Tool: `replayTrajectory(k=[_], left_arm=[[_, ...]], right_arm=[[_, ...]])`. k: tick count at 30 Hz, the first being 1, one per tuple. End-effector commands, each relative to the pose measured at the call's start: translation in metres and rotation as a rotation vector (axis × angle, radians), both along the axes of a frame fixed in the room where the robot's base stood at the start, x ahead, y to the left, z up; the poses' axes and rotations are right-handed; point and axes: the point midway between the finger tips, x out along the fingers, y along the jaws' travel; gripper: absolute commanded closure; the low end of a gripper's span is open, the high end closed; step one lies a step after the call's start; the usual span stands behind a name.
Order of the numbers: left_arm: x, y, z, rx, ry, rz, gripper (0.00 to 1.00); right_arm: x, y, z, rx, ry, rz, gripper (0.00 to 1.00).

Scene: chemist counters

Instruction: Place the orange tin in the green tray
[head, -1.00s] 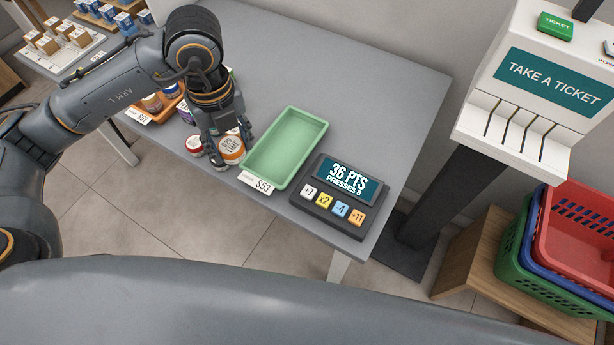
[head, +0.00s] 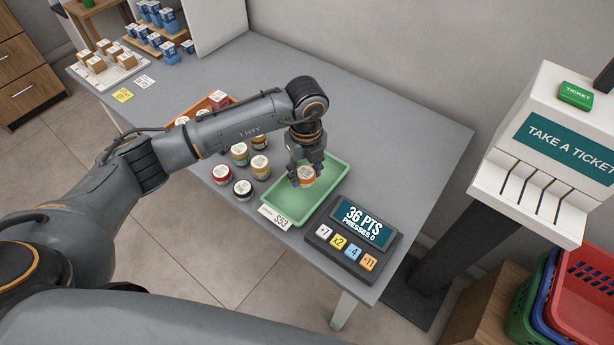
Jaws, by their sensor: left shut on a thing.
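The orange tin (head: 307,176) has an orange side and a pale label on top. My left gripper (head: 303,172) is shut on it and holds it over the green tray (head: 330,201). The gripper comes down from above and hides part of the tin and the tray's far left part. I cannot tell whether the tin touches the tray floor. The tray is a shallow green rectangle on the grey counter, and nothing else shows in it. My right gripper is not in view.
Several other tins, including a red one (head: 222,174) and a black one (head: 243,190), stand left of the tray. A points keypad (head: 350,241) is close on its right. A price card (head: 276,218) lies at its front. The counter (head: 400,140) behind is clear.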

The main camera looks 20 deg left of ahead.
Motion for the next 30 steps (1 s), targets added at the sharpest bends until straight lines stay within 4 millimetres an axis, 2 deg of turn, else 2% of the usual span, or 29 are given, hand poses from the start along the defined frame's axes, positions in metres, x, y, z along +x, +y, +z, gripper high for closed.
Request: replayTrajectory(k=[9,20,21,23,24,30], left_arm=[[0.004,-0.002,-0.035,0.001,0.001,-0.001,0.86],[0.004,-0.002,-0.041,0.0,0.0,-0.001,0.86],[0.004,-0.002,-0.04,0.001,-0.001,-0.001,0.49],[0.004,-0.002,-0.04,0.0,0.0,-0.001,0.36],[0.004,-0.002,-0.04,0.0,0.0,-0.001,0.32],[0.004,-0.002,-0.039,0.0,0.0,-0.001,0.32]], right_arm=[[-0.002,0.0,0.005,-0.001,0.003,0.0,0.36],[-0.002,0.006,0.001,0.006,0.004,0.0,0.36],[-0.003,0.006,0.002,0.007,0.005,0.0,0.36],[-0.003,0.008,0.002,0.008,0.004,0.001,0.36],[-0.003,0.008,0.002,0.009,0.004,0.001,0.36],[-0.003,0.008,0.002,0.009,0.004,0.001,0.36]])
